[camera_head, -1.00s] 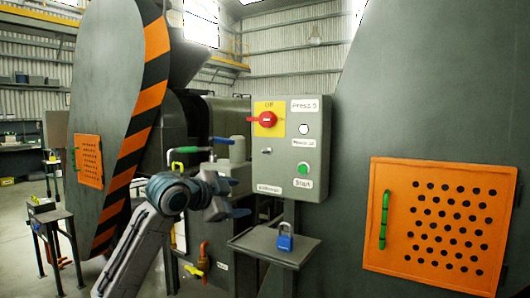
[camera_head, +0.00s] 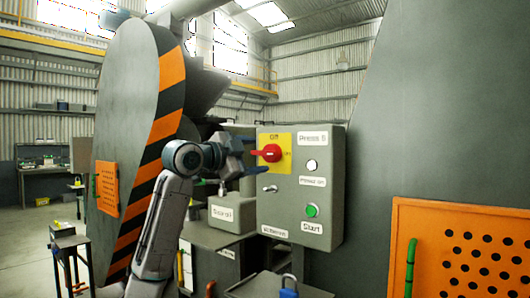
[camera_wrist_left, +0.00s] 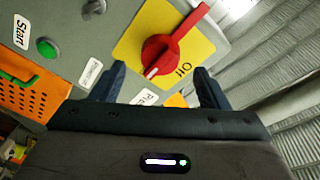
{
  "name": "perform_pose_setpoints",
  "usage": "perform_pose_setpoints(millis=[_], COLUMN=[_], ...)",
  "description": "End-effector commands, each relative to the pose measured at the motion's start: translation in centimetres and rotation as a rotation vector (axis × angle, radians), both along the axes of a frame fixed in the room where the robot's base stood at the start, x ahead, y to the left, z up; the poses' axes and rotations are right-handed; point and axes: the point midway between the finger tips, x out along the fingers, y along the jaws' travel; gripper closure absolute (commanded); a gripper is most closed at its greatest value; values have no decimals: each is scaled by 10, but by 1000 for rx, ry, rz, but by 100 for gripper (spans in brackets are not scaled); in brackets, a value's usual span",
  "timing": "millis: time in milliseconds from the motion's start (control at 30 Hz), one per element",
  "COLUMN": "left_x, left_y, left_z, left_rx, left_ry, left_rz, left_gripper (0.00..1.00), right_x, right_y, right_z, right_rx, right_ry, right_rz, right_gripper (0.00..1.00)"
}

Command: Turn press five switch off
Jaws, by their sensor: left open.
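The Press 5 control box (camera_head: 330,190) is grey, with a red rotary switch (camera_head: 268,153) on a yellow plate (camera_head: 284,140) marked "Off" at its top. In the head view the switch's handle lies roughly sideways, pointing left. My left gripper (camera_head: 248,153) is just left of the switch at its height. In the left wrist view my left gripper (camera_wrist_left: 160,82) is open, its two dark fingers on either side of the lower end of the red switch (camera_wrist_left: 172,45). Nothing is held, and I cannot tell whether a finger touches the switch. My right gripper is not in view.
Below the switch are a small toggle (camera_head: 270,189), a white lamp (camera_head: 311,165) and a green Start button (camera_head: 312,210). A blue padlock (camera_head: 289,288) is on the shelf below. An orange perforated panel (camera_head: 440,225) with a green handle is at right.

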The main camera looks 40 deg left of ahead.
Motion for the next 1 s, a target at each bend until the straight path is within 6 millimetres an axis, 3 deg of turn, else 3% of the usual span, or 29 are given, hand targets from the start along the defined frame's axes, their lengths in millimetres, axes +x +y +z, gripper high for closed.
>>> perform_pose_setpoints(millis=[100,300,633,867,1000], left_x=[19,38,41,41,41], left_y=[-5,-7,-7,-7,-7], left_z=[1,0,0,-1,-1], left_rx=[-3,-2,1,1,-2], left_ry=[1,2,0,1,2], left_rz=[-3,-1,1,0,0], left_gripper=[32,32,32,75,76], right_x=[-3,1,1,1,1], right_y=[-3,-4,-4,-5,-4], right_z=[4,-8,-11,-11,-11], right_rx=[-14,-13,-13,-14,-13], right_ry=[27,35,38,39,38], right_rz=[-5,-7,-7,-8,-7], right_gripper=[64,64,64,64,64])
